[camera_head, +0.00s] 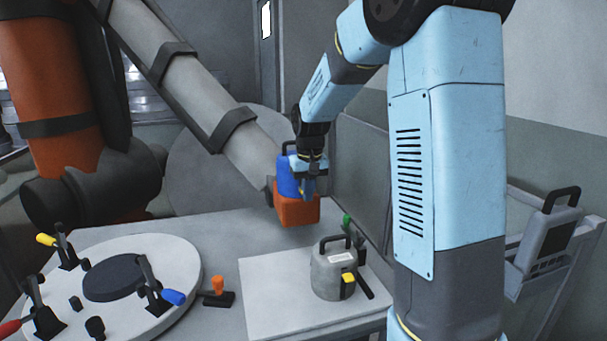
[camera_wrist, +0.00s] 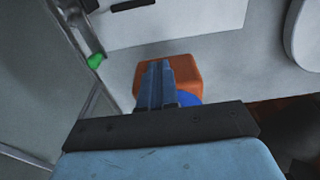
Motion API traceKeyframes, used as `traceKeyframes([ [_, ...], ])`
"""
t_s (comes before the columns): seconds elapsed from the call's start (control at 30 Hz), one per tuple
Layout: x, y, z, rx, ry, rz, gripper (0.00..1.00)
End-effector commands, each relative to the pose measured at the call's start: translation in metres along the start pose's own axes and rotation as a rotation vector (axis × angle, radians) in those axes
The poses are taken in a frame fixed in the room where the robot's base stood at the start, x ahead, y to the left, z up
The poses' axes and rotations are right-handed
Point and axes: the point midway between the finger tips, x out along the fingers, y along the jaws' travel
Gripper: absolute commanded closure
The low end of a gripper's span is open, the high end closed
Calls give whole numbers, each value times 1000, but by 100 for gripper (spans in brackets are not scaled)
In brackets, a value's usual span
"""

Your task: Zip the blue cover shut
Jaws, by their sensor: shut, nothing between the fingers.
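The blue cover (camera_head: 287,182) is above the orange block (camera_head: 297,211) at the lower end of a thick grey pipe. My gripper (camera_head: 308,192) is right in front of it, shut and empty, pointing down. In the wrist view my closed fingers (camera_wrist: 156,66) overlap the orange block (camera_wrist: 185,72), and a small part of the blue cover (camera_wrist: 188,98) shows beside them. I cannot tell whether the fingers touch the cover. No zip or pull tab can be made out; my gripper hides part of the cover.
The grey pipe (camera_head: 190,80) slants down from upper left. Below, a grey canister (camera_head: 332,275) stands on a white board (camera_head: 270,295). A round white plate (camera_head: 180,270) with toggle clamps is at left. A wall panel (camera_head: 360,180) stands close right of my gripper.

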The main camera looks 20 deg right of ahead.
Motion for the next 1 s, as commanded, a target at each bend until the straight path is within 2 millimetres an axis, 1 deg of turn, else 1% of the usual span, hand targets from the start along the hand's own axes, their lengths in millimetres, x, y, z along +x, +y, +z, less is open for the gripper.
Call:
traceKeyframes([
  [0.17,-5,0,-1,0,6,0,100],
  [0.27,-14,0,-2,0,7,0,100],
  [0.37,-31,0,-2,0,10,0,100],
  [0.7,-98,0,-1,0,7,0,100],
  [0.9,-125,0,-1,0,3,0,100],
  [1.0,-133,0,0,0,2,0,100],
])
